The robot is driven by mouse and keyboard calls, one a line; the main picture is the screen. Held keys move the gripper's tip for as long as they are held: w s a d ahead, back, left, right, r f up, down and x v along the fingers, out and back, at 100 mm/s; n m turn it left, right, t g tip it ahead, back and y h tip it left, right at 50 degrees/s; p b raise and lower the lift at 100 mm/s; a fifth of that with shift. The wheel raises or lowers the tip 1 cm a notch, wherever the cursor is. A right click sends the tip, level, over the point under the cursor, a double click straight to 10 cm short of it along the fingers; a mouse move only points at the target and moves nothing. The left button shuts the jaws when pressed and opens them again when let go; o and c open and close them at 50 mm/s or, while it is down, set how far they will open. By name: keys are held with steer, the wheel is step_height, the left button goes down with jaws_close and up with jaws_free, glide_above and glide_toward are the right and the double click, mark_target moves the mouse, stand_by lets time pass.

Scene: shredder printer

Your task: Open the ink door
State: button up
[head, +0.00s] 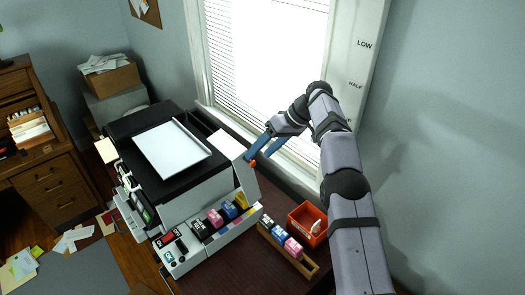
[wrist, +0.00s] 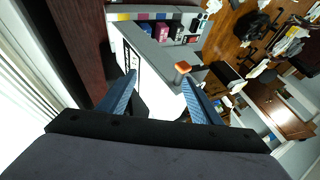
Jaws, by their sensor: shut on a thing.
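The printer (head: 190,195) stands on the dark desk. Its grey ink door (head: 246,183) is raised on the right side, with an orange knob (head: 253,163) near its upper edge. The ink bay below is exposed, with pink (head: 215,217) and blue (head: 229,209) cartridges in it. My gripper (head: 260,153) is at the upper edge of the door, its blue fingers around the knob area. In the wrist view the knob (wrist: 182,67) shows by the right fingertip of my gripper (wrist: 160,78); the exact contact is hard to see. The door's grey face (wrist: 158,55) also shows there.
A wooden rack (head: 300,262) of cartridges and an orange bin (head: 307,224) stand right of the printer, near my arm. The window (head: 265,55) is close behind. A white paper tray (head: 172,150) lies on the printer's top.

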steer(key=shift+d+f, duration=0.3)
steer(key=shift+f, duration=0.2)
steer(key=shift+d+f, duration=0.25)
steer(key=shift+f, duration=0.25)
steer(key=shift+d+r+b, duration=0.15)
steer(key=shift+r+b, duration=0.35)
steer(key=shift+b, duration=0.05)
steer(key=c, duration=0.3)
steer(key=d+r+p, duration=0.1)
steer(key=d+r, duration=0.2)
steer(key=d, duration=0.9)
steer(key=shift+d+r, duration=0.15)
steer(key=shift+r, duration=0.05)
